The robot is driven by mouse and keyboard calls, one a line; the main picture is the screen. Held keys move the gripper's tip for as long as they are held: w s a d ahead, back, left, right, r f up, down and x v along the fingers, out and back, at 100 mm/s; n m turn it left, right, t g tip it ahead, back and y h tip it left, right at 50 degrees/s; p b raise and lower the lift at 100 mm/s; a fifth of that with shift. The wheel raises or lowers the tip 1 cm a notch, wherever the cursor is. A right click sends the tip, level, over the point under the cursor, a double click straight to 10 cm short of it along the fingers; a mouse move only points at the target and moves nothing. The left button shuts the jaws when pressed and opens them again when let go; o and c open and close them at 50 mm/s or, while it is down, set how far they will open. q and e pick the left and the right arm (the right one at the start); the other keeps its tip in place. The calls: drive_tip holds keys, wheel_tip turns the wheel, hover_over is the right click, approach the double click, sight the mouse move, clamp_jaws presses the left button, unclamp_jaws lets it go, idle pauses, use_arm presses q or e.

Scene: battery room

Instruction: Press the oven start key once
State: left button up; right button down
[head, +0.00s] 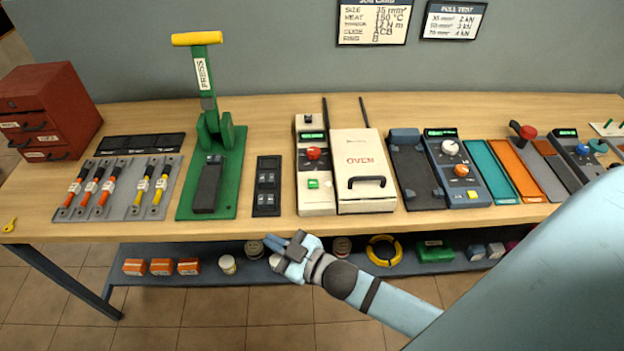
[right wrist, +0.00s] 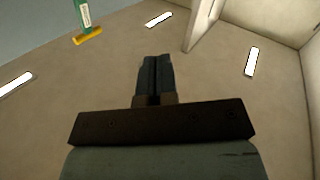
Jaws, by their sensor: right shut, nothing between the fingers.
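The oven (head: 362,165) is a cream box with a black handle and red OVEN lettering, standing on the bench. Left of it is a cream control panel (head: 316,198) with a small green display, a red knob (head: 313,153) and a green key (head: 313,184). The key's label is too small to read. My right gripper (head: 274,243) is in front of the bench's front edge, below and left of the green key and apart from it. Its fingers are together and empty, as the right wrist view also shows (right wrist: 154,78). My left gripper is not in view.
A green press (head: 217,135) with a yellow handle stands left of the oven. A black plate (head: 267,187) lies between them. A blue-grey unit (head: 456,172) with knobs is at the right. A lower shelf (head: 210,265) holds boxes and cans. My arm covers the lower right.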

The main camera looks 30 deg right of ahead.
drive_tip(key=w+a+r+n+y+b, duration=0.1)
drive_tip(key=w+a+r+n+y, duration=0.25)
drive_tip(key=r+n+y, duration=0.2)
wheel_tip(320, 180, up, 3)
drive_tip(key=n+g+h+b, duration=0.9)
drive_tip(key=n+g+h, duration=0.4)
drive_tip(key=n+g, duration=0.3)
hover_over(315, 185)
wheel_tip(315, 185, down, 14)
drive_tip(key=shift+r+p, duration=0.1)
drive_tip(key=shift+p, duration=0.7)
